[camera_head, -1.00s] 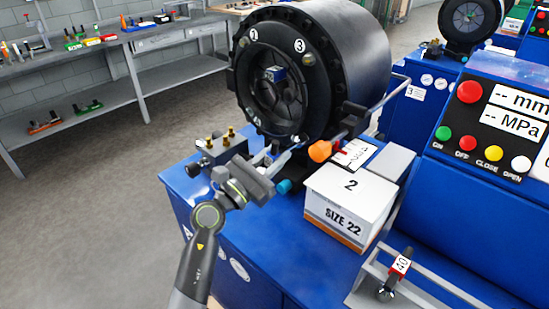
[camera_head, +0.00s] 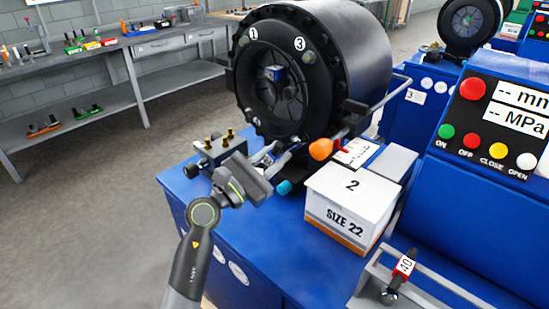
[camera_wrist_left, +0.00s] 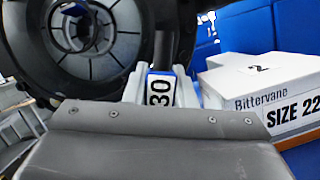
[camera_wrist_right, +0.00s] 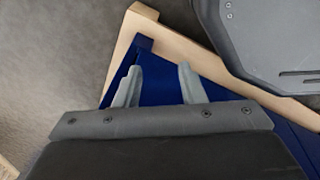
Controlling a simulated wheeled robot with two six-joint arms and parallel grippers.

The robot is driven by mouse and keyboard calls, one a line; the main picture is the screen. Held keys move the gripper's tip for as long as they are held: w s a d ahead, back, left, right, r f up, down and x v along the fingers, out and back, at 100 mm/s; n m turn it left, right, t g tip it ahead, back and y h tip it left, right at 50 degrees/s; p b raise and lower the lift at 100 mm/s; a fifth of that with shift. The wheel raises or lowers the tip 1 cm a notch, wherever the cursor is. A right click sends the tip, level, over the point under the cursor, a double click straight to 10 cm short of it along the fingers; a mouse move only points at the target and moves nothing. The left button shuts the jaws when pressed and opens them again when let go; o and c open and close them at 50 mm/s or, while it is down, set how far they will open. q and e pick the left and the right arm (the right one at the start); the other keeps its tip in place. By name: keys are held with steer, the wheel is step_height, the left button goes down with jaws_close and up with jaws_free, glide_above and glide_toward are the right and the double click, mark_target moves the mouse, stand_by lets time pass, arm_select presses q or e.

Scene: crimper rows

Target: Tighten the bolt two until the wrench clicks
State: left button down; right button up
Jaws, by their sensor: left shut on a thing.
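The black press ring (camera_head: 240,75) carries bolts near labels 1 (camera_head: 253,34) and 3 (camera_head: 299,44). I cannot make out bolt two; the lower right of the ring is partly hidden behind my left gripper and nearby parts. My left gripper (camera_head: 277,156) is at the ring's lower edge. In the left wrist view its pale fingers (camera_wrist_left: 160,84) are shut on a wrench with a blue-edged 30 label (camera_wrist_left: 160,92). Its dark shaft rises toward the ring. Whether it sits on a bolt is hidden. My right gripper (camera_wrist_right: 155,84) is open and empty, seen only in the right wrist view.
A white SIZE 22 box (camera_head: 350,205) stands right of the left gripper on the blue machine base. An orange knob (camera_head: 321,149) is close by. A wrench labelled 40 (camera_head: 404,266) rests in front. A control panel (camera_head: 490,125) is at right, a tool bench (camera_head: 160,40) behind left.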

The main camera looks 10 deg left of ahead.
arm_select(q)
steer(key=shift+m+g+h+b, duration=0.3)
steer(key=shift+m+g+b, duration=0.3)
steer(key=shift+m+b, duration=0.95)
steer(key=shift+m+g+h+b, duration=0.3)
steer(key=shift+m+g+b, duration=0.5)
steer(key=shift+m, duration=1.25)
steer(key=shift+d+f+m+g+b, duration=0.1)
steer(key=shift+m+g+b, duration=0.3)
steer(key=shift+m+b, duration=1.05)
steer(key=shift+m+g+b, duration=0.4)
steer(key=shift+m+b, duration=0.95)
steer(key=shift+b, duration=0.15)
steer(key=shift+s, duration=0.15)
steer(key=shift+s+a, duration=0.65)
steer(key=shift+s, duration=0.25)
steer(key=shift+s+a, duration=0.6)
steer(key=shift+s, duration=0.25)
